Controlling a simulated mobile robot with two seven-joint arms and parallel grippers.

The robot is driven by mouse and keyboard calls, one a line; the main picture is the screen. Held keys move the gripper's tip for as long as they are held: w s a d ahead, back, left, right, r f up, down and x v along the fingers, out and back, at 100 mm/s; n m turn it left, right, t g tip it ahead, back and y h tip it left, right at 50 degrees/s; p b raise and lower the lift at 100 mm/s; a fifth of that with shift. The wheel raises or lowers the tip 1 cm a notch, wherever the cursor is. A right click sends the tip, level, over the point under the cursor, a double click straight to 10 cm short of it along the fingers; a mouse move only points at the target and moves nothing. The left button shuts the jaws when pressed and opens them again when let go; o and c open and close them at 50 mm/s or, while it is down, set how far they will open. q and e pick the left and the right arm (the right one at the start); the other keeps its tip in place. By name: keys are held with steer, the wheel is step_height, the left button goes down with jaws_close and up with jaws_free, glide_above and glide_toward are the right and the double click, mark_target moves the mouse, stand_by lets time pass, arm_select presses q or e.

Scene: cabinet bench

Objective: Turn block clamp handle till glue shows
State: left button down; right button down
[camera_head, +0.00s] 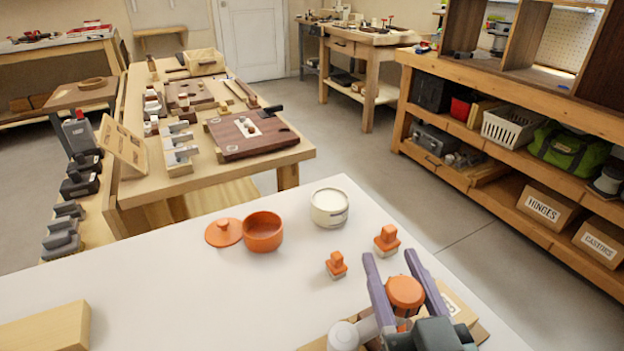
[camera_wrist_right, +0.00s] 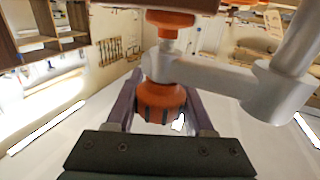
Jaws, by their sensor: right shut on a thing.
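My right gripper (camera_head: 391,262) has purple fingers shut on the orange clamp handle (camera_head: 405,292), a round ribbed knob at the front right of the white table. In the wrist view the handle (camera_wrist_right: 162,101) sits between the two fingers. The grey clamp arm (camera_wrist_right: 212,74) runs from the handle's shaft to a thick grey post (camera_wrist_right: 270,92). A second orange clamp part (camera_wrist_right: 176,20) shows at the top of that view. A light wooden block (camera_head: 457,306) with lettering is partly hidden behind the gripper. I cannot make out any glue. My left gripper is not in view.
A pale wooden block (camera_head: 45,328) lies front left. The table's middle is clear.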

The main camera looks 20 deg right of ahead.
mark_target(410, 311)
stand_by(0.5)
steer(key=shift+c, duration=1.4)
jaws_free()
steer(key=v, duration=1)
steer(key=shift+w, duration=0.1)
